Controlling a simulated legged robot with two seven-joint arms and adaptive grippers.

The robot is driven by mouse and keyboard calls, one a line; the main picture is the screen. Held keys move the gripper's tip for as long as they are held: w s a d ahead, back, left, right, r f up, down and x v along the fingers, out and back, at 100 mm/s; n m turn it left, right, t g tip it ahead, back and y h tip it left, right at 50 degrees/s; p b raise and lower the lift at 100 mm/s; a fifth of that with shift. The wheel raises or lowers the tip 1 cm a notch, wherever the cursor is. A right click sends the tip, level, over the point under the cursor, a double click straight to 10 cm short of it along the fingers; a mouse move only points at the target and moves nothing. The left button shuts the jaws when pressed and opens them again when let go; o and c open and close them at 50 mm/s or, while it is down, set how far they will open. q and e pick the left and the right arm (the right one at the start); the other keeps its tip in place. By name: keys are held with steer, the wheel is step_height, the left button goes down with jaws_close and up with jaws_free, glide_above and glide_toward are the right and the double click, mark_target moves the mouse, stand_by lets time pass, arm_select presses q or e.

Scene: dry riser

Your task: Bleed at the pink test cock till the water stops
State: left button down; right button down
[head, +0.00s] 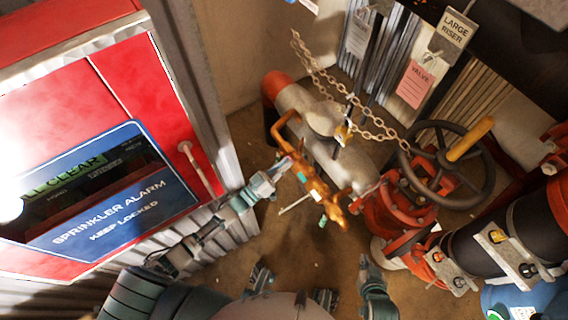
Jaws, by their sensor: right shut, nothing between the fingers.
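An orange-brown pipe assembly (312,185) with small coloured fittings runs down the middle of the head view. A small pinkish piece (284,161) on its upper left side may be the pink test cock; it is too small to be sure. My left gripper (279,170) is at this piece, its fingertips touching or very close to it. I cannot tell whether its fingers are closed. A teal fitting (301,176) sits just lower right. My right gripper (364,264) is shut and empty, low in the view and apart from the pipe. I cannot make out any water.
A red sprinkler alarm cabinet (60,110) stands at the left. A chain (318,73) runs to a dark handwheel (447,165) with a yellow handle on a red valve (385,212). A pink valve tag (415,84) hangs above. Brown floor (300,250) is open below the pipe.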

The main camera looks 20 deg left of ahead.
arm_select(q)
steer(key=shift+s+d+f, duration=0.1)
steer(key=shift+s+f, duration=0.1)
steer(key=shift+f, duration=0.25)
steer(key=v, duration=1.1)
steer(key=shift+s+a, duration=0.15)
steer(key=shift+a, duration=0.25)
steer(key=shift+r, duration=0.1)
